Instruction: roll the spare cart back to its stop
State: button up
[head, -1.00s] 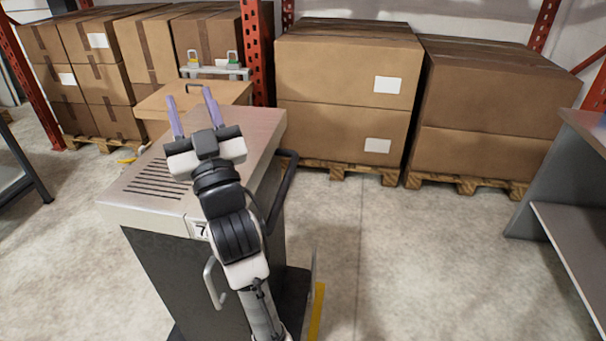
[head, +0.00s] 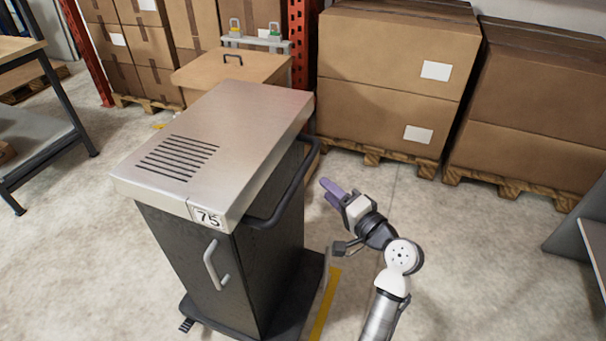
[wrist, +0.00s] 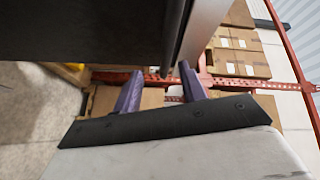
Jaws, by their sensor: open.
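The cart (head: 215,140) numbered 75 stands in the middle of the head view, with a metal top, dark body and dark base. A black push handle (head: 290,185) curves along its right side, and a pale door handle (head: 214,264) is on its front. My gripper (head: 326,190) is open and empty to the right of the cart, apart from the push handle in this view. In the wrist view its purple fingers (wrist: 158,88) point toward the boxes, below a dark surface (wrist: 90,30) that I take to be the cart. A stop is not clearly identifiable.
A wooden box (head: 235,72) with a black handle stands behind the cart. Stacked cartons on pallets (head: 390,90) line the back. A workbench (head: 40,130) is at left and a grey shelf (head: 580,230) at right. Yellow floor tape (head: 323,305) runs beside the cart. Floor to the right is free.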

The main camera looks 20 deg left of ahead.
aim_at(299, 179)
jog(key=s+d+f+m+g+y, duration=0.1)
jog(key=s+d+m+g+y, duration=0.1)
jog(key=s+d+y, duration=0.15)
jog(key=shift+p+x, duration=1.8)
jog(key=shift+x, duration=4.65)
jog(key=shift+s+a, duration=0.1)
jog(key=shift+s, duration=0.05)
grip_shut()
